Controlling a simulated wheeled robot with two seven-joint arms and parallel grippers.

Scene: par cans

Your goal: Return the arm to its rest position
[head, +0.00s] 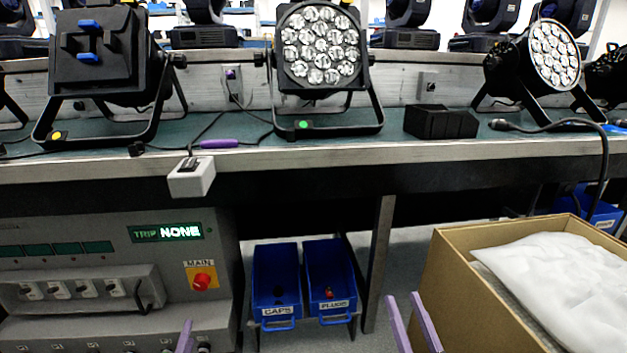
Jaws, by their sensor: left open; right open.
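My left gripper (185,337) shows only as a purple fingertip at the bottom edge, in front of the grey panel; the rest of it is out of frame. My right gripper (412,318) shows as two purple fingers at the bottom, left of the cardboard box. They are apart with nothing between them. Both grippers are low, below the bench top. The arms themselves are not visible.
A bench (330,152) carries par cans (320,46) and a black block (440,122). A white box (191,177) hangs at its front edge. Below are a grey panel (120,262), blue bins (277,285) and, right, an open cardboard box (470,300) holding a white bag (565,280).

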